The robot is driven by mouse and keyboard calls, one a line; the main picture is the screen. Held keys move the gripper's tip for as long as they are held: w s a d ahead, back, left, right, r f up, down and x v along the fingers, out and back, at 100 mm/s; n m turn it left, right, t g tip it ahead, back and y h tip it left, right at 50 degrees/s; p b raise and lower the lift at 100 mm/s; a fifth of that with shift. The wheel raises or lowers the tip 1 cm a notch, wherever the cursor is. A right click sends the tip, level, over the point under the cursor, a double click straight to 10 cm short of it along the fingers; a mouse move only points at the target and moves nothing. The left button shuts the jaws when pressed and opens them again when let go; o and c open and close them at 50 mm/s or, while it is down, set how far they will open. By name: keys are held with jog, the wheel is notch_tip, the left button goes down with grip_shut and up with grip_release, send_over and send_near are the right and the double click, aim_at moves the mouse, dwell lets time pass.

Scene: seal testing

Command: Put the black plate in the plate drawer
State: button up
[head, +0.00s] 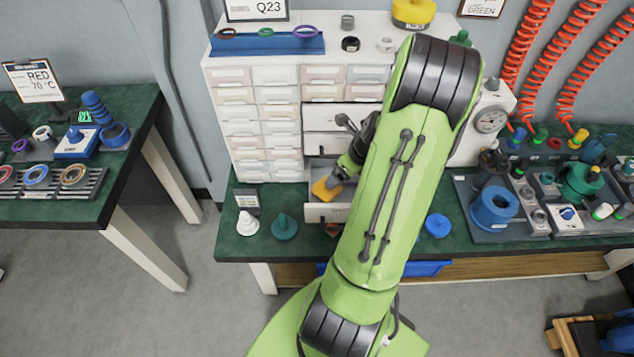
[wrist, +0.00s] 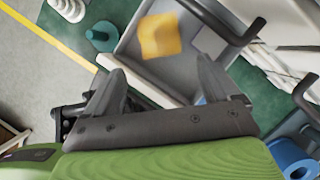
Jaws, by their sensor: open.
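My gripper (wrist: 162,70) is open, its two grey fingers apart with nothing visibly held between them. In the wrist view it is over the front edge of an open grey drawer (wrist: 205,40). The drawer also shows in the head view (head: 326,212), pulled out low on the white cabinet. A yellow-orange block (wrist: 160,36) lies in it and shows in the head view (head: 325,189). I cannot tell whether this is the plate drawer. I cannot make out the black plate in either view; my arm covers part of the bench and cabinet.
The white cabinet (head: 265,118) has several shut drawers. A white cone (head: 247,224) and a teal piece (head: 285,226) stand left of the open drawer. A blue round piece (head: 437,225) is on the right. Dark handles (wrist: 256,32) stick out near my gripper.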

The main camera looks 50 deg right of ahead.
jog(key=w+a+r+n+g, duration=0.1)
jog(key=w+a+r+n, duration=0.2)
jog(key=a+r+n, duration=0.4)
jog(key=w+a+r+n, duration=0.2)
jog(key=a+r+n, duration=0.3)
jog(key=a+n, duration=0.35)
jog(key=s+a+r+n+t, duration=0.1)
jog(key=s+a+r+n, duration=0.3)
jog(key=a+n, duration=0.3)
jog(key=s+a+r+n+t, duration=0.1)
jog(key=s+a+r+n, duration=0.3)
jog(key=n, duration=1)
jog(key=s+a, duration=0.3)
jog(key=a, duration=0.1)
jog(key=shift+a+r, duration=0.2)
jog(key=shift+r, duration=0.2)
